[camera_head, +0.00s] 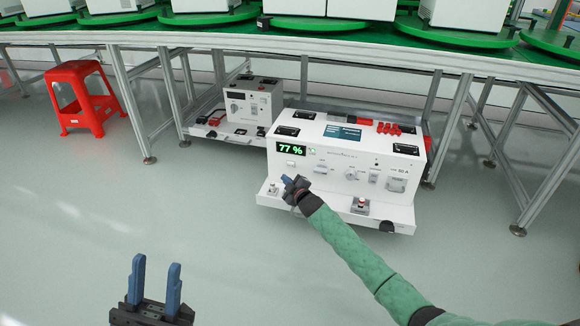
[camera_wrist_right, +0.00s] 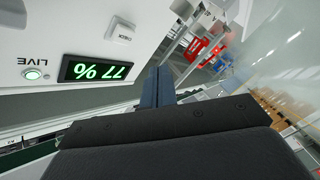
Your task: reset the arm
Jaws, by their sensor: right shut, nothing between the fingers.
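My right gripper (camera_head: 295,187) is shut with nothing between its fingers, in front of the lower left of a white power unit (camera_head: 340,163). The unit has a lit green display (camera_head: 291,148) reading 77 %. In the right wrist view the shut blue fingers (camera_wrist_right: 158,88) point away beside the unit's front panel, and the display (camera_wrist_right: 97,69) shows upside down. I cannot tell whether the fingers touch the panel. My left gripper (camera_head: 153,284) is at the bottom left, pointing up, its blue fingers apart and empty, over open floor.
A green-topped line (camera_head: 300,42) with round turntables and white boxes runs across the back on metal legs. A smaller grey-white unit (camera_head: 252,102) stands on a low shelf behind. A red stool (camera_head: 85,97) is at the left. The floor at front left is clear.

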